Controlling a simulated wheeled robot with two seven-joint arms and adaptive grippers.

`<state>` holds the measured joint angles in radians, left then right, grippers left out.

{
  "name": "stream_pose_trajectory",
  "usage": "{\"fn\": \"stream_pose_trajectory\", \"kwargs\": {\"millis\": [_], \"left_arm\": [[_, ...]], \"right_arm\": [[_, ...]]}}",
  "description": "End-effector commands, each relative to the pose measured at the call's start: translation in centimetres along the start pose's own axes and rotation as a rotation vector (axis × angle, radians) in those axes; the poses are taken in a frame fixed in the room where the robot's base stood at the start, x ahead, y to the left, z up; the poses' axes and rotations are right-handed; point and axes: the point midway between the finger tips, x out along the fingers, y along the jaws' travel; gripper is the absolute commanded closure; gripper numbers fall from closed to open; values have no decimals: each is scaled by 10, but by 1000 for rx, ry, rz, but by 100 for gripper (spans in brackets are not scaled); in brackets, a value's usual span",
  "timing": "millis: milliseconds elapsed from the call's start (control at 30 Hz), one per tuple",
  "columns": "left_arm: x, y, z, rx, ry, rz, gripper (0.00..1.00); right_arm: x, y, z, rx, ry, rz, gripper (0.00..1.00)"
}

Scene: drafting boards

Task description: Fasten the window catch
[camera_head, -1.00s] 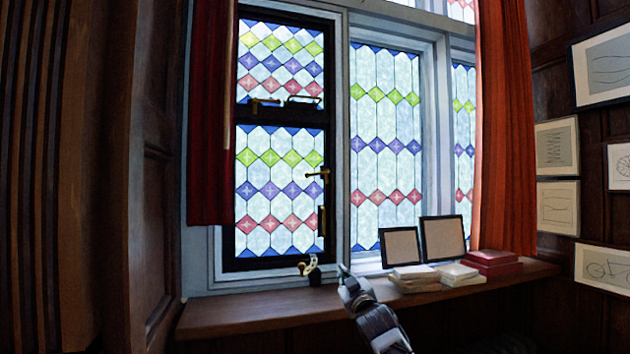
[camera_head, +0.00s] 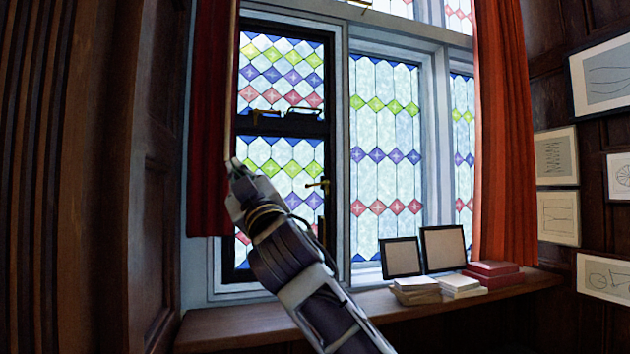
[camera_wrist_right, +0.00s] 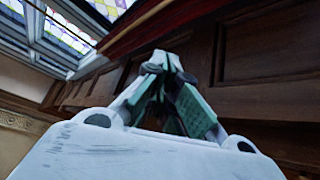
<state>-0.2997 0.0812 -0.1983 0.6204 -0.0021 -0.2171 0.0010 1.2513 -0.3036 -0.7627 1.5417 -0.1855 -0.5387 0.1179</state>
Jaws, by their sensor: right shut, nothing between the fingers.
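The dark-framed left window (camera_head: 286,127) has stained glass in an upper and a lower pane. A brass catch handle (camera_head: 319,184) sits on the right side of its lower frame. A smaller brass fitting (camera_head: 257,113) is on the bar between the panes. My right gripper (camera_head: 233,166) is raised in front of the window's left side, beside the red curtain's edge. It is shut and empty, apart from the handle, which is to its right. Its closed fingers (camera_wrist_right: 165,65) show in the right wrist view against wood panelling. My arm covers part of the lower pane. My left gripper is out of view.
A dark red curtain (camera_head: 210,120) hangs at the window's left, an orange-red one (camera_head: 497,140) at the right. The wooden sill (camera_head: 225,326) carries two frames (camera_head: 401,257) and stacked books (camera_head: 415,290) at the right. Pictures hang on the right wall.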

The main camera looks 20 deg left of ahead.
Motion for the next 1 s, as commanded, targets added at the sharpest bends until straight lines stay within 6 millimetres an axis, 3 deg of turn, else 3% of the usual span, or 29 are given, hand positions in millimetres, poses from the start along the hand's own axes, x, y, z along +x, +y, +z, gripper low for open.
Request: {"fn": "stream_pose_trajectory", "kwargs": {"millis": [100,300,600,767,1000], "left_arm": [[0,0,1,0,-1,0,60],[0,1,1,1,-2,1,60],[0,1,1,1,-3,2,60],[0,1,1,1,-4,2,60],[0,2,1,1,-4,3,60]], "right_arm": [[-14,-14,-37,10,33,-8,100],[-41,-30,-86,41,65,-12,100],[-88,-32,-137,124,73,19,100],[-108,-19,-145,204,36,66,100],[-112,-9,-127,290,-48,120,100]]}}
